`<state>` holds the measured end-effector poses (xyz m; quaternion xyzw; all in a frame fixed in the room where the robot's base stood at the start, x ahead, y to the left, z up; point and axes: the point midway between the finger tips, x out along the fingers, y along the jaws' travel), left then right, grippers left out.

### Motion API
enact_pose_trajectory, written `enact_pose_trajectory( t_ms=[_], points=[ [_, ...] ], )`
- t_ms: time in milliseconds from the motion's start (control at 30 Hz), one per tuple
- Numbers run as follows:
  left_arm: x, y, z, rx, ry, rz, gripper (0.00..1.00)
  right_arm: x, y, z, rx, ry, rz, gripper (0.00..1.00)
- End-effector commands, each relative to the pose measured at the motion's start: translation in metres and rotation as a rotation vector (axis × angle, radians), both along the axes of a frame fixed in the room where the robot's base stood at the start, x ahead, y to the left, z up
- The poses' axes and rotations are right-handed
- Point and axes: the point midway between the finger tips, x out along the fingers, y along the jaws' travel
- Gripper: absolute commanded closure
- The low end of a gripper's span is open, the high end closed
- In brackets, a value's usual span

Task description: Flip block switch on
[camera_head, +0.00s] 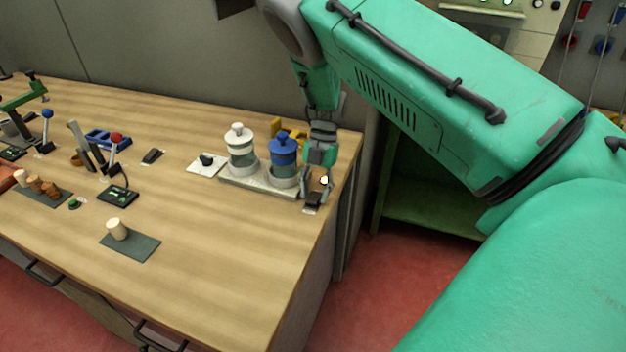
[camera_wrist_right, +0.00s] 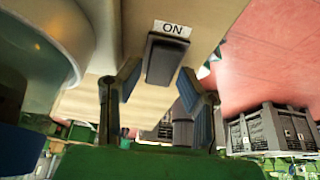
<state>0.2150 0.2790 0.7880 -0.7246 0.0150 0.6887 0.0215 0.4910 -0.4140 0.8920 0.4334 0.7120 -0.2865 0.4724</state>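The block switch (camera_wrist_right: 163,60) is a dark rectangular block with a white ON label (camera_wrist_right: 173,28) at its far end in the right wrist view. In the head view the dark switch (camera_head: 313,199) is small and partly hidden at the table's right edge. My right gripper (camera_head: 317,187) reaches down over it. In the right wrist view the two blue-padded fingers (camera_wrist_right: 160,80) are spread apart, with the switch seen between and just beyond their tips. Nothing is held between them; I cannot tell whether they touch the switch. My left gripper is not in view.
A white-topped jar (camera_head: 240,150) and a blue-topped jar (camera_head: 284,160) stand on a tray (camera_head: 258,184) close left of my right gripper. A rotary switch (camera_head: 207,160), levers and corks lie further left.

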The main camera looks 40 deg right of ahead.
Motion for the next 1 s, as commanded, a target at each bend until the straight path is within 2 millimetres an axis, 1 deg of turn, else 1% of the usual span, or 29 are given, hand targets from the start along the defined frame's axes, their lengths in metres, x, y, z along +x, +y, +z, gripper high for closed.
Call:
enact_pose_trajectory(
  t_ms=[400, 500, 600, 700, 933, 1000],
  points=[
    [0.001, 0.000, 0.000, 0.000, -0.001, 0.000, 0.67, 0.019, -0.030, 0.075, -0.002, -0.001, 0.001, 0.67],
    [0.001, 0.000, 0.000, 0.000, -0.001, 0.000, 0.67, 0.022, -0.035, 0.088, -0.001, 0.000, 0.000, 0.67],
    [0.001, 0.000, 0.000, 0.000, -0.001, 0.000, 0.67, 0.023, -0.039, 0.097, -0.001, 0.002, 0.000, 0.67],
    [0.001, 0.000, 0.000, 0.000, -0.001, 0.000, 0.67, 0.025, -0.040, 0.101, -0.001, 0.002, 0.000, 0.67],
    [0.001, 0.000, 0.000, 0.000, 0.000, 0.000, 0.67, 0.025, -0.041, 0.102, -0.001, 0.002, 0.000, 0.67],
    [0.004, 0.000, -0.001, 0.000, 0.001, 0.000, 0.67, 0.025, -0.040, 0.102, -0.001, 0.002, 0.000, 0.67]
  ],
)
